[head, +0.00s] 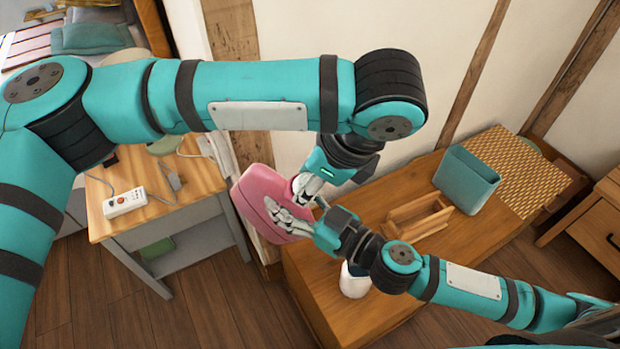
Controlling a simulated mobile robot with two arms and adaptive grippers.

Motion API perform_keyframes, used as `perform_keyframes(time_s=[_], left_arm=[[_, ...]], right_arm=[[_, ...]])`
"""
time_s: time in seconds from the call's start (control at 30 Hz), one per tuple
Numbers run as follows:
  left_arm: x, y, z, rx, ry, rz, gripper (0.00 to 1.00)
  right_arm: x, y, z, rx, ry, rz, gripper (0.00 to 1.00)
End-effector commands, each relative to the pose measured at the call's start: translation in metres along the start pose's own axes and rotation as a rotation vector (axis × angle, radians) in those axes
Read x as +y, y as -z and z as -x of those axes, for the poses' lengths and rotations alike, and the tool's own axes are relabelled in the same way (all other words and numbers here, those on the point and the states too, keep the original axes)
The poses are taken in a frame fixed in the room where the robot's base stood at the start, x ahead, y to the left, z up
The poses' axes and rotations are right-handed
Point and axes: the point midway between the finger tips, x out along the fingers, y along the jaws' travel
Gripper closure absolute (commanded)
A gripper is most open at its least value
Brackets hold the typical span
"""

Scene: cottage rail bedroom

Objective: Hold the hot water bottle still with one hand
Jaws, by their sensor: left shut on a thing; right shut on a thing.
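The pink hot water bottle (252,190) is held tilted in the air at the near left end of the wooden bench. My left gripper (307,187) comes down from above and is shut at the bottle's upper right edge. My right gripper (284,215) reaches in from the right and is shut on the bottle, its fingers lying across the pink face. The two grippers are close together, and they hide part of the bottle's right side. I cannot make out its neck or stopper clearly.
The wooden bench (330,283) holds a teal bin (466,180), a small wooden caddy (418,219), a woven mat (520,170) and a white container (354,284). A wall stands close behind.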

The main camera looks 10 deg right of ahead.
Motion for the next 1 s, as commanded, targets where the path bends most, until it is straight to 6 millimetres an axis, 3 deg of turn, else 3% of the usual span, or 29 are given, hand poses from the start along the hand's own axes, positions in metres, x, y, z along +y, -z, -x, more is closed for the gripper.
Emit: perform_keyframes(time_s=[0.17, 0.2, 0.4, 0.77, 1.0], left_arm=[[0.000, -0.001, -0.002, -0.005, -0.010, -0.047, 1.00], [0.000, -0.001, -0.002, -0.005, -0.010, -0.047, 0.62], [0.000, -0.001, -0.001, -0.004, -0.009, -0.045, 0.38], [-0.001, -0.001, 0.007, -0.004, -0.006, -0.044, 0.38], [-0.002, -0.001, 0.052, -0.005, -0.003, -0.044, 0.38]], right_arm=[[-0.002, 0.006, 0.000, 0.012, 0.005, 0.009, 1.00], [-0.002, 0.006, 0.000, 0.013, 0.005, 0.009, 1.00], [-0.001, 0.005, -0.001, 0.011, 0.004, 0.007, 1.00], [-0.001, 0.004, 0.000, 0.008, 0.003, 0.005, 1.00], [-0.001, 0.004, 0.000, 0.008, 0.003, 0.005, 1.00]])
